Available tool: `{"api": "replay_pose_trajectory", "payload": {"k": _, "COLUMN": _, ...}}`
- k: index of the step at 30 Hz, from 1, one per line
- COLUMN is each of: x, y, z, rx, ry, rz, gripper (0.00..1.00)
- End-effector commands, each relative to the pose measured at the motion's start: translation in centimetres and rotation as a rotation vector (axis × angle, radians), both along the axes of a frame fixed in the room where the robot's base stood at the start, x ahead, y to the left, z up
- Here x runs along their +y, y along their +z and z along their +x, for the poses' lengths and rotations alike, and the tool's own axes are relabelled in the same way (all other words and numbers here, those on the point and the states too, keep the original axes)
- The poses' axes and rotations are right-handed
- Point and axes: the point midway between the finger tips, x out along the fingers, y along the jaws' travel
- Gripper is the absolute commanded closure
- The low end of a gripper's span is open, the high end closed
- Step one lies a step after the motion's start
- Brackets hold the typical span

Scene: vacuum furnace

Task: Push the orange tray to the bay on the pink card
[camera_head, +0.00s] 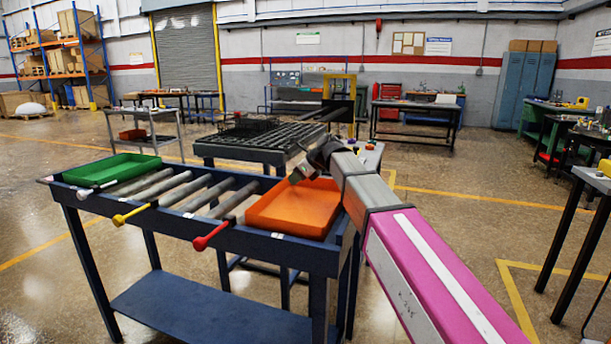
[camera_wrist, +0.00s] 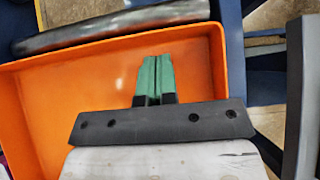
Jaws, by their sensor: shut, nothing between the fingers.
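The orange tray (camera_head: 275,216) sits at the right end of a blue roller table (camera_head: 180,218). It also fills much of the wrist view (camera_wrist: 75,95). My gripper (camera_head: 295,178) reaches over the tray's far side. Its green fingers (camera_wrist: 153,72) are together, with nothing between them, and appear over the tray's inside in the wrist view. I cannot tell whether they touch the tray. A green tray (camera_head: 112,170) sits at the table's left end. I cannot make out a pink card clearly.
Bare rollers (camera_head: 192,192) lie between the two trays. White, yellow (camera_head: 118,219) and red (camera_head: 201,243) knobbed rods stick out along the table's near side. A dark rack (camera_head: 245,140) stands behind the table.

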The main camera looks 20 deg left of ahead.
Motion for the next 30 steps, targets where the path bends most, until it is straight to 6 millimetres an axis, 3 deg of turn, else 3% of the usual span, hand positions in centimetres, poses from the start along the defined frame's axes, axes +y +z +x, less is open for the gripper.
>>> {"api": "replay_pose_trajectory", "payload": {"k": 6, "x": 1.8, "y": 0.0, "z": 0.2, "rx": 0.001, "ry": 0.0, "rz": 0.0, "gripper": 1.0}}
{"api": "replay_pose_trajectory", "payload": {"k": 20, "x": 2.4, "y": 0.0, "z": 0.3, "rx": 0.001, "ry": 0.0, "rz": 0.0, "gripper": 1.0}}
{"api": "replay_pose_trajectory", "payload": {"k": 23, "x": 4.1, "y": 0.0, "z": 0.5, "rx": 0.001, "ry": 0.002, "rz": 0.0, "gripper": 1.0}}
{"api": "replay_pose_trajectory", "payload": {"k": 30, "x": 11.3, "y": 0.0, "z": 1.3, "rx": 0.001, "ry": 0.003, "rz": -0.001, "gripper": 1.0}}
